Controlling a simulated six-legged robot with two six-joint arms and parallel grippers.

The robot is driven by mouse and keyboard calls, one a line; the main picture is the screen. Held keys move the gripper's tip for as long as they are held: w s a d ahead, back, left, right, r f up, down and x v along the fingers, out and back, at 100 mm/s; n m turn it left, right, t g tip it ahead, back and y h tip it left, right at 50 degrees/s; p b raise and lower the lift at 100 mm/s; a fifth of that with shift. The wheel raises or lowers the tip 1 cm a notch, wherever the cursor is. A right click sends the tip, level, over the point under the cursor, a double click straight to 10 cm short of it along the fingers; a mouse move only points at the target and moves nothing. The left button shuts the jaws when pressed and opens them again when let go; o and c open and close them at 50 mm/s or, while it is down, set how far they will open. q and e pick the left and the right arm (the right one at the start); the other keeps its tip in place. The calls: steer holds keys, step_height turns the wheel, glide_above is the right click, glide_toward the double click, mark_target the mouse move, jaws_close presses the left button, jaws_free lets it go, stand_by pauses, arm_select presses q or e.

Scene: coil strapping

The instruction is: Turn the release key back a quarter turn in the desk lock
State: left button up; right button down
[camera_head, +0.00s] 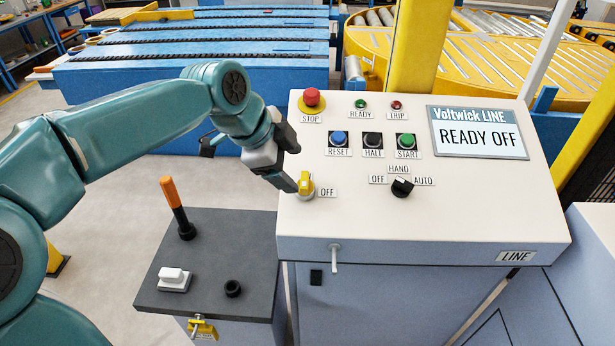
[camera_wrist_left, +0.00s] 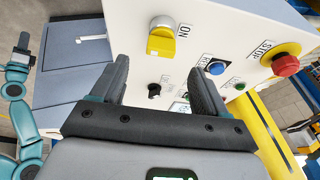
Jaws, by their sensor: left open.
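The yellow release key (camera_head: 306,181) sits in the round silver desk lock at the left front of the white sloped panel, beside an OFF label. In the left wrist view the key (camera_wrist_left: 161,43) lies beyond the fingertips, with an ON label beside the lock. My left gripper (camera_head: 287,164) is open and empty, close to the key in the head view; its dark fingers (camera_wrist_left: 160,78) stand apart in the wrist view. I cannot tell whether a finger touches the key. My right gripper (camera_wrist_left: 22,43) is small at the left edge there, its jaws unclear.
The panel holds a red STOP button (camera_head: 312,97), several other buttons, a black selector (camera_head: 402,187) and a READY OFF display (camera_head: 481,140). A dark pedestal (camera_head: 210,230) at lower left carries an orange-handled lever (camera_head: 175,205) and a yellow-tagged lock (camera_head: 202,328).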

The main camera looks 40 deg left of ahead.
mark_target(305, 179)
arm_select(q)
steer(key=x, duration=0.8)
steer(key=shift+w+f+p, duration=0.15)
steer(key=shift+f+p, duration=0.15)
steer(key=shift+w+f, duration=0.15)
steer(key=shift+w, duration=0.05)
steer(key=shift+s+d, duration=0.1)
steer(key=shift+s, duration=0.2)
steer(key=shift+w, duration=0.2)
steer(key=c, duration=1)
steer(key=o, duration=0.4)
jaws_close()
steer(key=shift+n+b, duration=0.4)
steer(key=shift+b, duration=0.05)
steer(key=n+t+y+b, duration=0.1)
steer(key=n+b, duration=0.1)
steer(key=n, duration=0.1)
steer(key=shift+w+n+t+y+b, duration=0.1)
steer(key=shift+n+t+y+b, duration=0.2)
steer(key=shift+n+b, duration=0.65)
steer(key=shift+r+n, duration=0.2)
steer(key=shift+n, duration=0.05)
